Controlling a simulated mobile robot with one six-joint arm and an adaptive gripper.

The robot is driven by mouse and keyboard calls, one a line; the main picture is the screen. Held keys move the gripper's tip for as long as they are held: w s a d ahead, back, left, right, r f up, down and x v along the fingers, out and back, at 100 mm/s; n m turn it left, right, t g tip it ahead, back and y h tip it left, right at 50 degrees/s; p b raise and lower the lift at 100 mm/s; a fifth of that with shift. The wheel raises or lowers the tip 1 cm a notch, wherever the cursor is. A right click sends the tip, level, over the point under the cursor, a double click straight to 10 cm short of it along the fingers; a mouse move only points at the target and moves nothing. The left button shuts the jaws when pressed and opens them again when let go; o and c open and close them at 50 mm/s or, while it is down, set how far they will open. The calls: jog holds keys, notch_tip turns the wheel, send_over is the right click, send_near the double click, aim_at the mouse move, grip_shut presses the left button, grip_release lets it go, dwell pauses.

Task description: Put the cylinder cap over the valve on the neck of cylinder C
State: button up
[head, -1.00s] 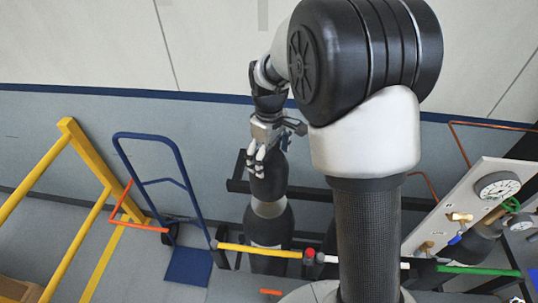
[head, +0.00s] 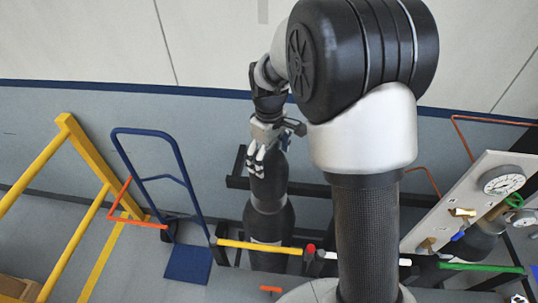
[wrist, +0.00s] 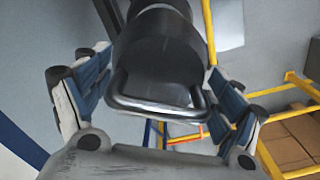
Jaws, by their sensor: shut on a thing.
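My gripper (head: 258,158) is shut on a dark cylinder cap (head: 268,185), which it holds from above, roughly upright. In the wrist view the cap (wrist: 160,62) is a black round body with a metal bar handle, between my two fingers (wrist: 160,100). Below the cap in the head view stands a dark gas cylinder (head: 270,222) with a wider, rounded shoulder, in line with the cap. No gap shows between them, but I cannot tell how far the cap sits over the neck. The valve is hidden, and no letter on the cylinder is readable.
A yellow, red and white bar (head: 262,247) crosses in front of the cylinder. A blue hand truck (head: 180,160) and yellow railing (head: 85,150) stand to the left. A gauge panel (head: 470,205) with copper pipes is at the right. A wall is close behind.

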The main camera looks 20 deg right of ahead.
jog(key=shift+f+b, duration=2.1)
jog(key=shift+f, duration=1)
jog(key=o, duration=1.9)
notch_tip(320, 180, up, 12)
jog(key=shift+r, duration=0.1)
